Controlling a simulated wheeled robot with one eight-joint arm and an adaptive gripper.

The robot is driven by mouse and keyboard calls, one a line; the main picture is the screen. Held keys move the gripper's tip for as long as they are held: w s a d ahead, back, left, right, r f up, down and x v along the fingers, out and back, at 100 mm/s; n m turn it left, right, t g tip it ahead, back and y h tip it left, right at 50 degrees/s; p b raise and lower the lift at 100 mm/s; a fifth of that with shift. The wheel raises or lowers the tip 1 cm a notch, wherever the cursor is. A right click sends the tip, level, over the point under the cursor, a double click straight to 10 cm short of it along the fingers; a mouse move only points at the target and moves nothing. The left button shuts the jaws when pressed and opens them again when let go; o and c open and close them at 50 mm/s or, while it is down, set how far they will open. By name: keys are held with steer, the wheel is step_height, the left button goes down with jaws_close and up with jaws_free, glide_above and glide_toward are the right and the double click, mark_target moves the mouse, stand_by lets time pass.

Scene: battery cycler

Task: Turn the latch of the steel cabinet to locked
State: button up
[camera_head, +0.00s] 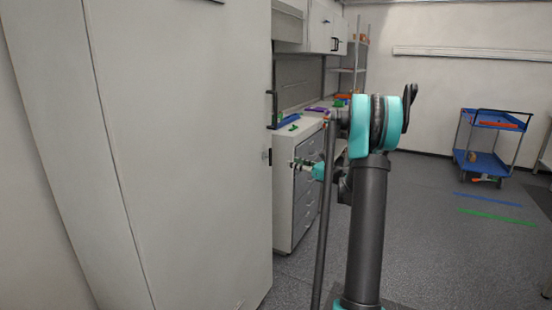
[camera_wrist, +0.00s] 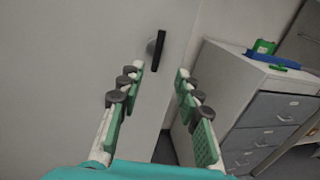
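The steel cabinet (camera_head: 180,150) is a tall pale grey body filling the left of the head view. Its latch (camera_head: 267,156) is a small dark piece at the door's right edge, below a dark upright handle (camera_head: 271,108). In the wrist view the cabinet door (camera_wrist: 70,60) carries a dark upright lever on a round grey base, which looks like the latch (camera_wrist: 160,50). My gripper (camera_wrist: 160,72) is open and empty, its green-padded fingers on either side below the lever, apart from it. In the head view my gripper (camera_head: 300,165) is just right of the latch.
A drawer unit (camera_head: 298,190) with green and blue items on top stands right behind the cabinet edge; its drawers also show in the wrist view (camera_wrist: 265,110). A blue cart (camera_head: 490,145) stands far right.

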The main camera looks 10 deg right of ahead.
steer(key=x, duration=1.2)
steer(key=shift+s+a, duration=0.1)
steer(key=shift+c, duration=0.4)
jaws_close()
